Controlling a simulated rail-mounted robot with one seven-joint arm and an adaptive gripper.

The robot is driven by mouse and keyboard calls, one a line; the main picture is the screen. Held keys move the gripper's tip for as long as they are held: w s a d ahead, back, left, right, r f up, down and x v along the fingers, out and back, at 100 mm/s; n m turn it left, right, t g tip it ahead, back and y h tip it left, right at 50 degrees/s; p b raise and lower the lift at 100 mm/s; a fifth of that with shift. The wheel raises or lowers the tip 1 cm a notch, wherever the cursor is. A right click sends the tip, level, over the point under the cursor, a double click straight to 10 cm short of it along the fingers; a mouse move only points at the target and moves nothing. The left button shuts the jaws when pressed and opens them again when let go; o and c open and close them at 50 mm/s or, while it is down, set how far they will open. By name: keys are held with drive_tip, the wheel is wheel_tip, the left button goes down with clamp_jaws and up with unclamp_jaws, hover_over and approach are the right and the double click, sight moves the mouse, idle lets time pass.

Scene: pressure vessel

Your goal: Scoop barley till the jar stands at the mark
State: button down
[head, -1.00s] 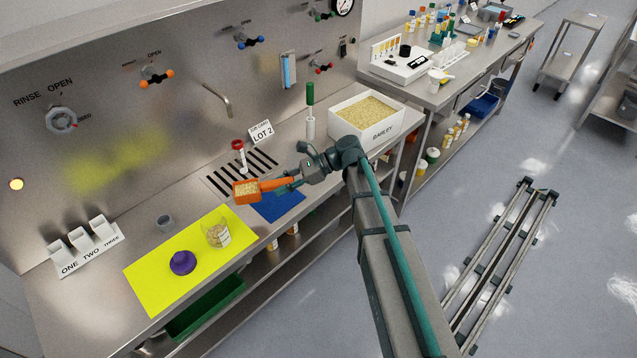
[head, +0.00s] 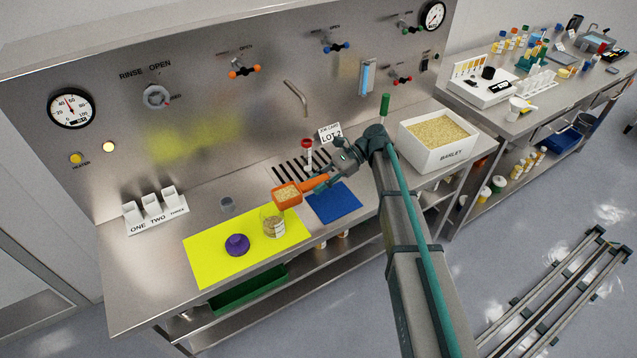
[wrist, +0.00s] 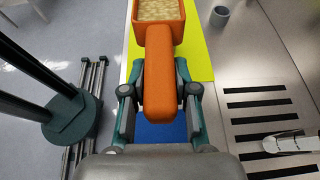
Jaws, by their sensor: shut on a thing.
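My gripper (wrist: 159,93) is shut on the handle of an orange scoop (head: 287,196). The scoop's bowl holds pale barley and also shows at the top of the wrist view (wrist: 160,30). In the head view the bowl is just above and right of the clear jar (head: 274,222); I cannot tell its exact height. The jar stands on the yellow mat (head: 208,263) with barley in it and a label on its side; its mark cannot be made out. A purple lid-like piece (head: 237,244) lies on the mat left of the jar. The white barley bin (head: 450,155) stands at the right of the bench.
A blue mat (head: 335,203) lies right of the yellow one. Behind are a slotted drain (head: 300,168), a red-capped tube (head: 307,152) and a LOT 2 card (head: 330,133). A grey cup (head: 227,204) and the ONE TWO THREE holder (head: 156,213) stand left.

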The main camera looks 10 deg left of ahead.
drive_tip(key=shift+s+a+r+t+h, duration=0.15)
drive_tip(key=shift+r+t+h, duration=0.5)
drive_tip(key=shift+r, duration=0.6)
drive_tip(key=shift+s+a+r+t+h, duration=0.15)
drive_tip(key=shift+r+t+h, duration=0.3)
drive_tip(key=shift+r, duration=0.3)
drive_tip(key=shift+s+a+r+t+h, duration=0.1)
drive_tip(key=shift+r+t+h, duration=0.1)
drive_tip(key=shift+r+h, duration=0.4)
drive_tip(key=shift+w, duration=0.1)
drive_tip(key=shift+s+a+r+t+h, duration=0.15)
drive_tip(key=shift+r+t+h, duration=0.1)
drive_tip(key=shift+r, duration=0.15)
drive_tip(key=shift+s+a+r+t+h, duration=0.15)
drive_tip(key=shift+r+t, duration=0.1)
drive_tip(key=shift+r, duration=0.15)
drive_tip(key=shift+s+a+r+t+h, duration=0.2)
drive_tip(key=shift+s+a+t+h, duration=0.2)
drive_tip(key=shift+t+h, duration=0.25)
drive_tip(key=shift+s+a+r+t+h, duration=0.35)
drive_tip(key=shift+a+r+t+h, duration=0.1)
drive_tip(key=shift+r+h, duration=0.15)
drive_tip(key=shift+s+a+r+t+h, duration=0.3)
drive_tip(key=shift+a+r+h, duration=0.15)
drive_tip(key=shift+r, duration=0.25)
idle(0.9)
drive_tip(key=shift+d, duration=0.1)
